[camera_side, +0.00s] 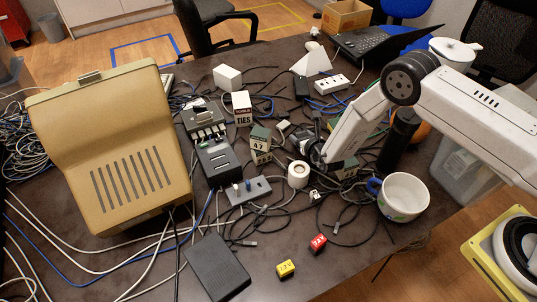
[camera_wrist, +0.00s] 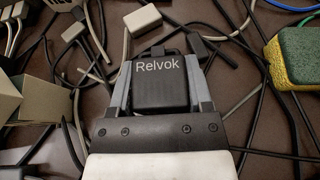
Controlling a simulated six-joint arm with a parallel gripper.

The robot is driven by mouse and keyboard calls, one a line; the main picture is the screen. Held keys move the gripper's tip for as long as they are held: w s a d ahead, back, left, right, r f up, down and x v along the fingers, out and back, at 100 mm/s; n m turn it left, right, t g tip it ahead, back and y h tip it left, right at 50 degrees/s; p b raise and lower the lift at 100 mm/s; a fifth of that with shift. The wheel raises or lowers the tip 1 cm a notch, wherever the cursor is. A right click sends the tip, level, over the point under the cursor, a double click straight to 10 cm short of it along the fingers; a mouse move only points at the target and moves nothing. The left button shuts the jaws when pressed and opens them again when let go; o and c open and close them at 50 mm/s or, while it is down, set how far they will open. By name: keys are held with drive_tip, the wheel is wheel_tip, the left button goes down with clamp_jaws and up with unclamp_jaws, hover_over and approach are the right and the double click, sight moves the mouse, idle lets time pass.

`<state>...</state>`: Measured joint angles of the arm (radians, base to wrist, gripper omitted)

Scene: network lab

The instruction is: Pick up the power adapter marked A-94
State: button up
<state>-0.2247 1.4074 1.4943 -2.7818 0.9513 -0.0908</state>
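In the wrist view a black power adapter (camera_wrist: 161,88) with the white word "Relvok" lies between the two fingers of my gripper (camera_wrist: 160,72). Both fingers run close along its sides. I cannot tell whether they press on it or leave a thin gap. No A-94 marking is readable on the face that shows. Dark cable is by its far end. In the side view my gripper (camera_side: 318,156) is low over the cluttered middle of the table, and its fingertips and the adapter are not clear there.
A green and yellow sponge (camera_wrist: 296,62) is right of my gripper in the wrist view. Loose cables surround the gripper. In the side view a white mug (camera_side: 404,196) and a white roll (camera_side: 298,175) stand near. Table front is clearer.

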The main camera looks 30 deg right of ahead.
clamp_jaws()
drive_tip(key=shift+r, duration=0.15)
drive_tip(key=shift+r, duration=1.15)
drive_tip(key=s+d+r, duration=0.1)
drive_tip(key=s+r, duration=0.9)
drive_tip(key=s, duration=0.4)
drive_tip(key=shift+d+r, duration=0.25)
drive_tip(key=shift+d, duration=0.05)
